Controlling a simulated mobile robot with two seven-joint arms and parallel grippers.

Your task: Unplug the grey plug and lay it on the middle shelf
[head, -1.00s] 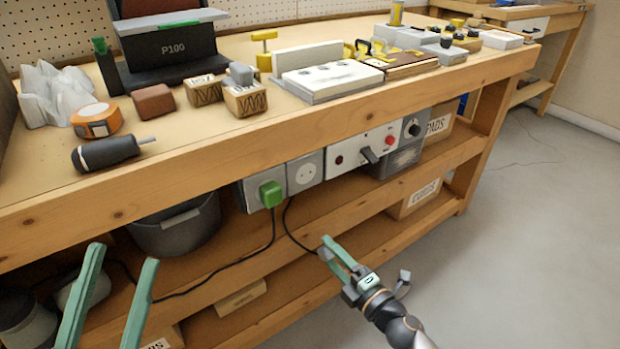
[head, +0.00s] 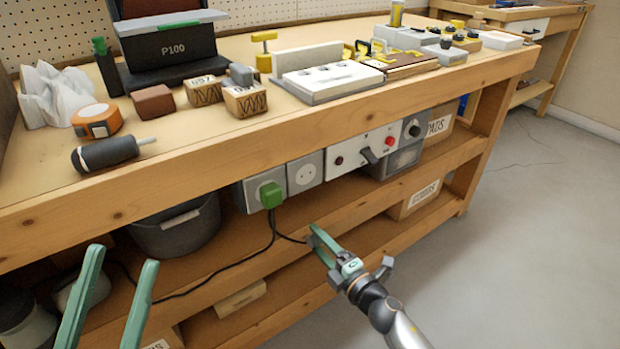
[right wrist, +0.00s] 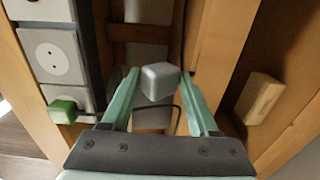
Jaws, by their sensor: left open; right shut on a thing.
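My right gripper (head: 316,236) is shut on the grey plug, a small pale block. In the right wrist view the grey plug (right wrist: 160,79) sits between the fingertips; in the head view the fingers mostly hide it. A black cord (head: 288,238) runs from the plug to the left. The right-hand socket (head: 304,173) is empty; it also shows in the right wrist view (right wrist: 51,57). The gripper is below and in front of it, near the front edge of the middle shelf (head: 350,209). My left gripper (head: 121,256) is open and empty at lower left.
A green plug (head: 270,195) sits in the left socket, its cord hanging down. A grey bin (head: 180,228) stands on the middle shelf to the left. A wooden block (head: 241,299) lies on the lower shelf. The middle shelf right of the bin has bare room.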

